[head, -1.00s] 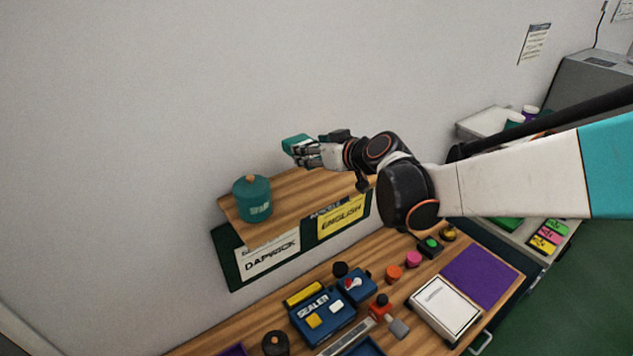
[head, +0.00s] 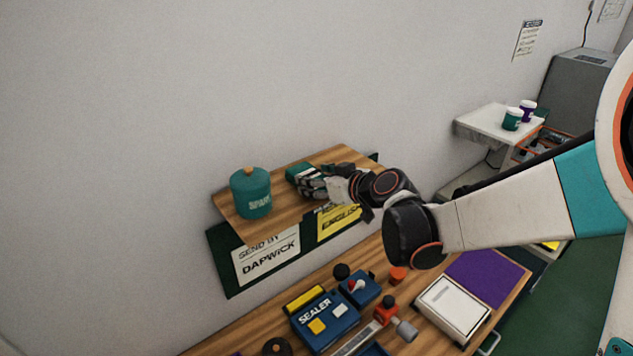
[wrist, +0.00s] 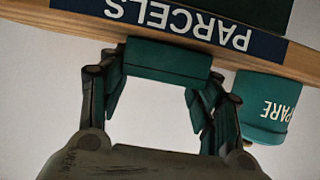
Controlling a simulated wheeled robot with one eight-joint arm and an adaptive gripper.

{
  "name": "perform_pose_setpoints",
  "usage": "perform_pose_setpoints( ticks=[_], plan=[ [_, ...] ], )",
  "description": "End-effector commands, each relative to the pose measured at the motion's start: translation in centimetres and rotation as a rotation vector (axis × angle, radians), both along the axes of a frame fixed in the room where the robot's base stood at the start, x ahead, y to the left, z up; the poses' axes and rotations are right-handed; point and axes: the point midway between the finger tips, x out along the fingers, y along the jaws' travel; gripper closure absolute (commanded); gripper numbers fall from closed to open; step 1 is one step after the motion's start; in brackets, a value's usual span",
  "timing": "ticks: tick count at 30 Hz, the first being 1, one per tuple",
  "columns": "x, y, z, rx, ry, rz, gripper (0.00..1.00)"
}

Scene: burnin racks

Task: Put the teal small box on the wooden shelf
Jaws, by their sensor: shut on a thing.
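The wooden shelf (head: 290,205) is mounted on the wall at the centre of the head view; its wood edge also shows upside down in the wrist view (wrist: 30,14). My gripper (head: 312,184) is at the shelf, right of the canister. It is shut on the teal small box (head: 298,174), which shows between the fingers in the wrist view (wrist: 166,60). The box appears at or just above the shelf surface; I cannot tell if it touches. My fingers hide part of it.
A teal canister with an orange knob (head: 251,193) stands on the shelf's left part. Signs hang below the front edge. The workbench below holds a blue sealer (head: 323,316), a white box (head: 452,308) and a purple mat (head: 488,278). Bare shelf lies behind the gripper.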

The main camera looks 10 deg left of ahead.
Motion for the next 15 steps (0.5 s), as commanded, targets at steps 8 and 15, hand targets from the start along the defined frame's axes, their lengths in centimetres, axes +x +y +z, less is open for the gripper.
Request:
perform_pose_setpoints(
  ticks=[8, 15],
  plan=[
    [0.02, 0.01, -0.16, 0.000, 0.000, 0.000, 0.22],
    [0.03, 0.01, -0.14, 0.000, 0.000, 0.000, 0.22]
  ],
)
